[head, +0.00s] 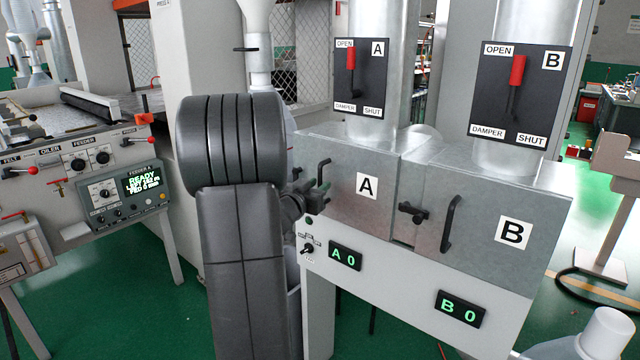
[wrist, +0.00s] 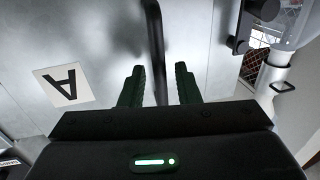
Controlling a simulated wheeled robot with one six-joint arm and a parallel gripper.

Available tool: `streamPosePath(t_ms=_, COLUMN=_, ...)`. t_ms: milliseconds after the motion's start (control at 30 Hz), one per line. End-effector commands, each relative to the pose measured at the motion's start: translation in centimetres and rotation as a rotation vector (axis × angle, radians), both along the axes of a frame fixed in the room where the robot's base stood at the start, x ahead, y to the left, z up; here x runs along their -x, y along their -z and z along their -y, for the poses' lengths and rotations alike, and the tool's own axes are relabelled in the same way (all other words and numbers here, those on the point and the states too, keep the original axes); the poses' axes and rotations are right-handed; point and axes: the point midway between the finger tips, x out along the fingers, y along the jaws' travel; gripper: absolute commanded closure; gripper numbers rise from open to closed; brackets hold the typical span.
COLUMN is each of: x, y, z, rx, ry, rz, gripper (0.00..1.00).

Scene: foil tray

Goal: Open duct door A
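Duct door A (head: 345,205) is a grey metal door with a white A label (head: 367,186), and it looks shut. Its black bar handle (head: 323,170) is near the door's left edge. My gripper (head: 320,193) is at this handle, mostly hidden behind my arm in the head view. In the wrist view, which shows the label (wrist: 62,84) upside down, the handle (wrist: 156,50) runs between the two fingers of my gripper (wrist: 158,86). The fingers stand apart with gaps on both sides of the bar. A dark latch (wrist: 237,30) sits beside the door edge.
Door B (head: 478,215), with its own handle (head: 451,224) and latch (head: 411,213), is on the right. Damper panels A (head: 376,100) and B (head: 490,130) with red-gripped levers stand above. A display (head: 345,255) reads A 0. A feeder console (head: 125,195) is at left.

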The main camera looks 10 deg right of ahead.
Motion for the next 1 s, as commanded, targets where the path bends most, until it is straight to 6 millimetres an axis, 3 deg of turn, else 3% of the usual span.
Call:
streamPosePath(t_ms=200, x=-1.30, y=-0.02, z=1.14, rx=0.001, ry=0.000, rz=-0.001, gripper=0.71)
streamPosePath(t_ms=467, x=-1.41, y=-0.01, z=1.22, rx=0.001, ry=-0.001, rz=-0.001, gripper=0.71)
streamPosePath(t_ms=667, x=-1.41, y=0.00, z=1.22, rx=0.001, ry=-0.001, rz=-0.001, gripper=1.00)
streamPosePath(t_ms=1000, x=-1.13, y=0.16, z=1.07, rx=0.000, ry=-0.015, rz=-0.001, gripper=1.00)
